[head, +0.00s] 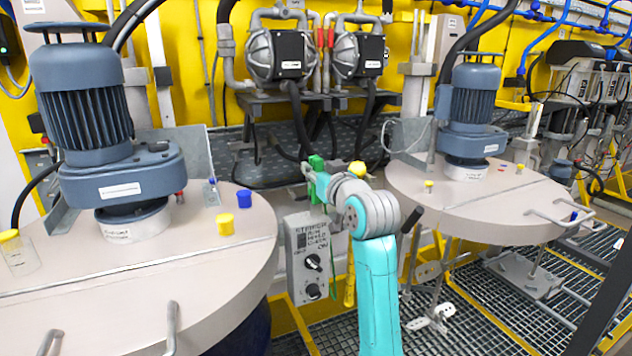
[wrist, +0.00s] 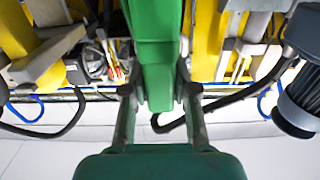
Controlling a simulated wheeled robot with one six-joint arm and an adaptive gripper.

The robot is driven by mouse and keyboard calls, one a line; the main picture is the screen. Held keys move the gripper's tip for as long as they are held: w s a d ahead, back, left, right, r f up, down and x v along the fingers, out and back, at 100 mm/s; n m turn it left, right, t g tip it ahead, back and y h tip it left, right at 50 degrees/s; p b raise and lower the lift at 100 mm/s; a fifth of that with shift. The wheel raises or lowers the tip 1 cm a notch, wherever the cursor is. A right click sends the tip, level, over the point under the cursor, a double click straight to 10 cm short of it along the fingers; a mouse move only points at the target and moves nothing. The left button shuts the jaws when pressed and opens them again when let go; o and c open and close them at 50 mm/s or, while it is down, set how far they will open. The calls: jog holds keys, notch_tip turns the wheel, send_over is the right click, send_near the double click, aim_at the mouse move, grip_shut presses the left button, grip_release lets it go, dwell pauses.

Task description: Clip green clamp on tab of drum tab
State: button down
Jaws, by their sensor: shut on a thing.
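My gripper (wrist: 158,98) is shut on the green clamp (wrist: 155,55), which sticks up between its two fingers in the wrist view. In the head view the green clamp (head: 317,163) shows small at the end of my turquoise arm, in the gap between the two drums and above the control box. The left drum's lid (head: 200,255) and the right drum's lid (head: 480,205) are pale and round, with metal handles on top. I cannot tell which part is the drum tab. The clamp appears apart from both lids.
Blue-grey agitator motors stand on the left (head: 85,105) and right (head: 470,105) lids. Yellow (head: 225,224) and blue (head: 244,198) caps and a small bottle (head: 211,192) sit on the left lid. A grey control box (head: 308,255) stands between the drums. Pumps (head: 280,55) and hoses are behind.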

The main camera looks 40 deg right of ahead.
jog(key=shift+r, duration=5.95)
jog(key=v, duration=1.2)
jog(key=shift+s, duration=0.1)
